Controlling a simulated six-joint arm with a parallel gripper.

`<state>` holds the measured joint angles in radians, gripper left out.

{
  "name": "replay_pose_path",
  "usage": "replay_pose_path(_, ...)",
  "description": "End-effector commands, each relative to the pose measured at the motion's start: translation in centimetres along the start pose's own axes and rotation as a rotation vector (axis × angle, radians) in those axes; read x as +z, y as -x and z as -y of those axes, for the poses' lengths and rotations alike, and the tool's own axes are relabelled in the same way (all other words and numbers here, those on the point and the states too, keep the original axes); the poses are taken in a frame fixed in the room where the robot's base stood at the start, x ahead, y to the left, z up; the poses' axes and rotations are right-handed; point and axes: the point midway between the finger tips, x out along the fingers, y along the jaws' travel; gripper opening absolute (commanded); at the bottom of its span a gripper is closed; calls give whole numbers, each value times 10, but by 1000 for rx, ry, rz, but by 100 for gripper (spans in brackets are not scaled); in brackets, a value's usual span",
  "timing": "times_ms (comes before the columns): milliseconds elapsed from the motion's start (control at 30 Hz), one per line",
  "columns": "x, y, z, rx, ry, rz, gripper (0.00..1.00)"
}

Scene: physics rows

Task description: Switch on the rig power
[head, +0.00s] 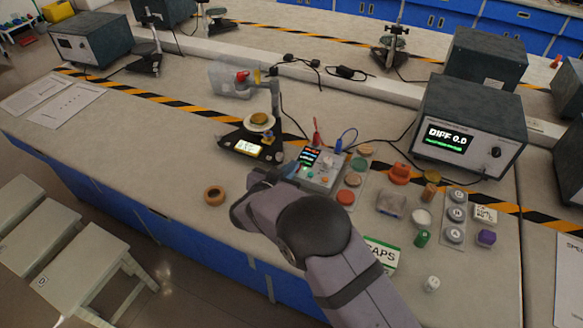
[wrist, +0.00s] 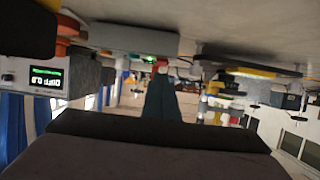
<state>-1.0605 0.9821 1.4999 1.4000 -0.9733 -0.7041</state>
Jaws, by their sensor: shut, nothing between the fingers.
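A small grey control box (head: 318,180) with lit red and green readouts and small knobs lies on the bench in the middle. In the wrist view the scene is upside down, and a grey slab that looks like this box (wrist: 125,42) shows a green light and a small red part at its edge. My gripper (head: 291,171) is shut and empty at the box's left side. In the wrist view its dark fingers (wrist: 161,76) end close to the red part; I cannot tell whether they touch. No power switch can be made out clearly.
A large "DIFF 0.0" meter (head: 465,132) stands right. Discs, caps and weights crowd the right side.

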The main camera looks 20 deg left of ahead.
Motion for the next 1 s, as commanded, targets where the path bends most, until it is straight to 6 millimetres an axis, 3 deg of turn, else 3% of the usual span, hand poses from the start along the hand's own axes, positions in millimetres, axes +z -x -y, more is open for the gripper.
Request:
replay_pose_path(367, -7, 3, 0, 0, -1, -1, 0)
replay_pose_path(667, -37, 19, 0, 0, 0, -1, 0)
replay_pose_path(733, -42, 24, 1, -2, 1, 0, 0)
replay_pose_path(800, -28, 39, 2, -6, 1, 0, 0)
replay_pose_path(1000, -19, 77, 2, -5, 1, -1, 0)
